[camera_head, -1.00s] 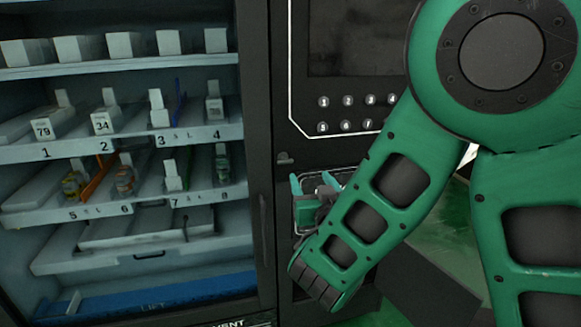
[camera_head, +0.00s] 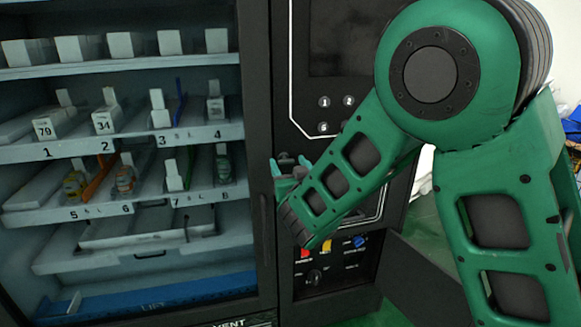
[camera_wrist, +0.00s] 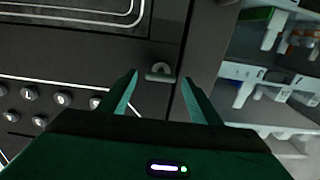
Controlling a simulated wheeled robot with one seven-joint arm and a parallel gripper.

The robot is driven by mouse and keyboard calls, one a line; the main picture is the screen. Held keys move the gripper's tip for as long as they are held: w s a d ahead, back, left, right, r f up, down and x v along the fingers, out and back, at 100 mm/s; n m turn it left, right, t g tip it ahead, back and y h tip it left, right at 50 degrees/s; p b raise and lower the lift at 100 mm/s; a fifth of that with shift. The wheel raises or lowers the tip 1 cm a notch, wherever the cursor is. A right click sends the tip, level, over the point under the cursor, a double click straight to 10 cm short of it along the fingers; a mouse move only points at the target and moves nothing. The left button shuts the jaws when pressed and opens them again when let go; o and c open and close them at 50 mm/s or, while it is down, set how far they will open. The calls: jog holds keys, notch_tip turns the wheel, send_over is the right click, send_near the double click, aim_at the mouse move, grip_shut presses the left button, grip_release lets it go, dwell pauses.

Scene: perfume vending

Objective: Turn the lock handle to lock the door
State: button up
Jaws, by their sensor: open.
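The lock handle (camera_wrist: 160,72) is a small grey knob with a rounded tab on the dark machine front. In the wrist view it sits between and just beyond the two green fingertips of my gripper (camera_wrist: 159,80), which is open and empty. I cannot tell whether the fingers touch it. In the head view my gripper (camera_head: 289,166) is up against the machine at the seam beside the glass door, and the handle is largely hidden there. The door (camera_head: 256,120) has a dark frame and looks closed against the control panel side.
Shelves (camera_head: 110,145) with perfume bottles and boxes stand behind the door at left. A numbered keypad (camera_head: 324,102) is above my forearm. Red, yellow and blue controls (camera_head: 326,248) are lower on the panel. An open dark flap (camera_head: 425,285) juts out at lower right.

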jog(key=shift+w, duration=0.1)
jog(key=c, duration=1.1)
jog(key=shift+o, duration=0.3)
jog(key=shift+d+n, duration=0.15)
jog(key=shift+n, duration=0.25)
jog(key=n, duration=0.2)
jog(key=shift+n, duration=0.4)
jog(key=n, duration=0.5)
jog(key=shift+n, duration=0.3)
jog(key=n, duration=0.4)
jog(key=shift+f, duration=0.1)
jog(key=n, duration=0.4)
jog(key=shift+f+n, duration=0.1)
jog(key=shift+n, duration=0.4)
